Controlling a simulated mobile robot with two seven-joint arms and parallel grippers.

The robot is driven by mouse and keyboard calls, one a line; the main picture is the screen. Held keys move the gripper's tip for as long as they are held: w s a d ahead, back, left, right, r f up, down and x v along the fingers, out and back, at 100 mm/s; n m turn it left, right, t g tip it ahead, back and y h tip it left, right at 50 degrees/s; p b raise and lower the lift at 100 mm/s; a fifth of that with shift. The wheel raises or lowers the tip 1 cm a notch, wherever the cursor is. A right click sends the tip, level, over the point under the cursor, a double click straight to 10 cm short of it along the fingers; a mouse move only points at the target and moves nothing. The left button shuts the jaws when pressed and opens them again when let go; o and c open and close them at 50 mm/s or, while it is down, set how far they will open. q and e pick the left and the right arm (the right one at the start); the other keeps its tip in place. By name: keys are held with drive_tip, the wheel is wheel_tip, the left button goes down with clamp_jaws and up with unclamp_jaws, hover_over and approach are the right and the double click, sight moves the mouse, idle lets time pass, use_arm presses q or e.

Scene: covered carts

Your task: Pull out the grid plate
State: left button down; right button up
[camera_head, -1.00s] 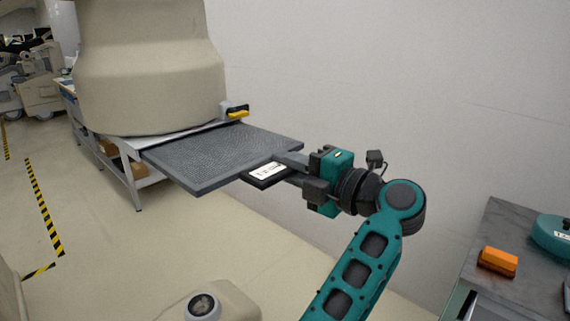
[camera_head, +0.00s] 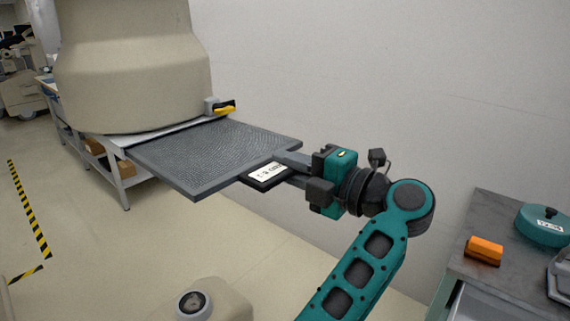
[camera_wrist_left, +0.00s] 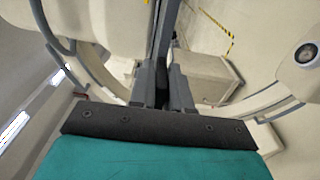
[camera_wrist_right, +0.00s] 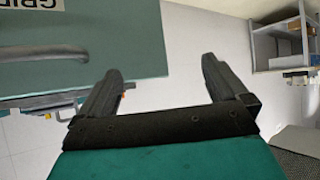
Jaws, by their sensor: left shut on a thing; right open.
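The grid plate (camera_head: 215,155) is a flat dark grey mesh sheet. It sticks out level from under a large beige covered machine (camera_head: 135,65), and its back edge is hidden under the machine. A dark handle with a white label (camera_head: 268,173) is at its near edge. My left gripper (camera_head: 288,170) is shut on this handle side. In the left wrist view the fingers (camera_wrist_left: 163,88) close on a thin dark edge. My right gripper (camera_wrist_right: 165,90) is open and empty in the right wrist view, near a teal body with a partly cut-off label (camera_wrist_right: 30,4). It does not show in the head view.
A metal stand with shelves and boxes (camera_head: 122,168) carries the machine. A yellow-handled latch (camera_head: 224,107) sits beside the plate. A grey bench (camera_head: 500,245) with an orange block (camera_head: 484,250) and a teal lidded item (camera_head: 543,226) stands right. Open floor lies in front of the stand.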

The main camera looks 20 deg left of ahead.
use_arm(q)
drive_tip(key=shift+v, duration=1.95)
drive_tip(key=shift+s+d, duration=0.1)
